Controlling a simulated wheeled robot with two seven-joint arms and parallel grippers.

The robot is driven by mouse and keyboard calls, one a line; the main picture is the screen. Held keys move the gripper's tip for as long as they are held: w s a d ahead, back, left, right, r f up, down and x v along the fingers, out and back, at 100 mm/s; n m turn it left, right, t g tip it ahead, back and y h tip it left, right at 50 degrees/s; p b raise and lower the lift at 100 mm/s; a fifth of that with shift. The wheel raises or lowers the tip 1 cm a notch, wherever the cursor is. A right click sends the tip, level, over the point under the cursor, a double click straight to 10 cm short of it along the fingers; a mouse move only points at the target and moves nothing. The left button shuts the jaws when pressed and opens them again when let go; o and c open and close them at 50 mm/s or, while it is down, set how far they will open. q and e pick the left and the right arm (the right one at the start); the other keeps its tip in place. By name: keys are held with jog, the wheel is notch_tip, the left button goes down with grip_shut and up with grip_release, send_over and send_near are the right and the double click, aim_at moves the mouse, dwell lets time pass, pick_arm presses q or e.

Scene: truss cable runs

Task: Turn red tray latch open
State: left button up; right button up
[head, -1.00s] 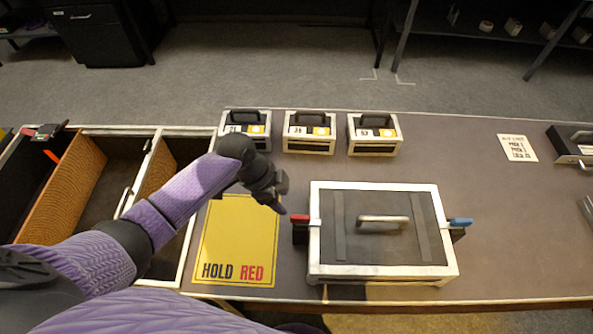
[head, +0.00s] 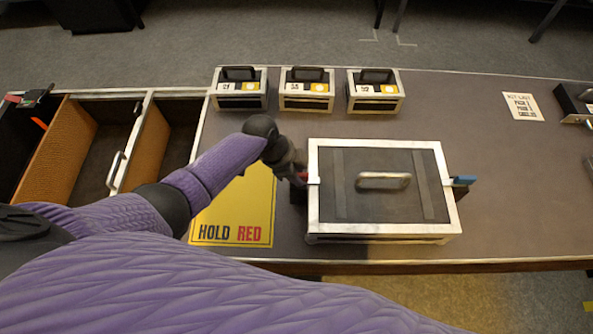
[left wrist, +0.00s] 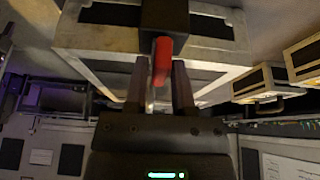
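The tray (head: 452,220) is a white-framed box with a dark lid and a metal handle (head: 383,181), flat on the table. Its red latch (head: 303,177) is on the left side, mostly hidden by my left gripper (head: 298,174) in the head view. In the left wrist view the red latch lever (left wrist: 161,60) stands between the two dark fingers of my left gripper (left wrist: 159,88). The fingers are apart, with a gap visible beside the lever. A blue latch (head: 463,180) sits on the tray's right side. My right gripper is not in view.
A yellow "HOLD RED" mat (head: 232,215) lies left of the tray, partly under my left arm. Three small handled cases (head: 307,103) stand behind. An open divided bin (head: 149,125) is at the left. The table right of the tray is mostly clear.

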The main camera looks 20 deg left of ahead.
pick_arm(q)
grip_shut()
